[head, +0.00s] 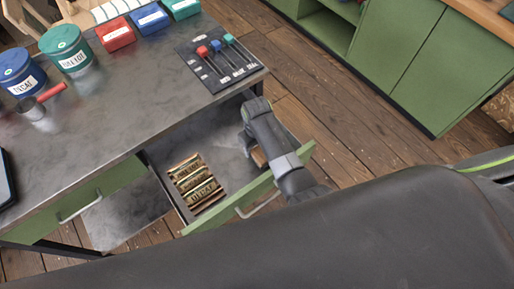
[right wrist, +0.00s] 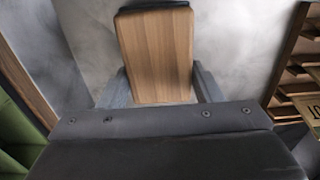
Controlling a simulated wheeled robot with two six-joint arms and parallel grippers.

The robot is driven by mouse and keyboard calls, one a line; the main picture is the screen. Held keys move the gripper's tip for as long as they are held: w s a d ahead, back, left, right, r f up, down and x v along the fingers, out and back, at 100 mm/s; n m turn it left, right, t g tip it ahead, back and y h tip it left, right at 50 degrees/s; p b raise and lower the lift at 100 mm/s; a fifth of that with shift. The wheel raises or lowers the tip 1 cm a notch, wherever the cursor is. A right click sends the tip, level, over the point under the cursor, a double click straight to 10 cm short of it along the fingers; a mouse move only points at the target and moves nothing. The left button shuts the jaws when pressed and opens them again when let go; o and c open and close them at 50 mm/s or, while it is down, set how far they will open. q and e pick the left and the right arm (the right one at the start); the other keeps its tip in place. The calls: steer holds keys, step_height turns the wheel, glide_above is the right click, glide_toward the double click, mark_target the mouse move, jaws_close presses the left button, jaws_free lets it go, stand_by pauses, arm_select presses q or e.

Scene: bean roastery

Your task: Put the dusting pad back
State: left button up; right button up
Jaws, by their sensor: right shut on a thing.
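The dusting pad (right wrist: 157,55) shows in the right wrist view as a pale wooden block with a dark edge at its far end. My right gripper (right wrist: 160,85) is shut on it, one finger on each side of the wood. In the head view the gripper (head: 252,147) is inside the open drawer (head: 222,127), near its right end, and a small brown part of the pad (head: 259,157) shows beside my arm. I cannot tell whether the pad touches the drawer floor. My left gripper is not in view.
A slatted rack with gold labels (head: 196,184) lies in the drawer's left part. The drawer's green front (head: 232,202) stands close to my arm. On the table are tins (head: 65,48), coloured boxes (head: 116,34), a red-handled scoop (head: 40,102) and a black slider panel (head: 220,60).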

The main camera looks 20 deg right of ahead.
steer(key=shift+f, duration=1)
steer(key=o, duration=0.9)
steer(key=shift+f, duration=0.15)
steer(key=shift+o, duration=0.2)
step_height(320, 180, up, 12)
steer(key=shift+r, duration=0.2)
steer(key=shift+f, duration=0.1)
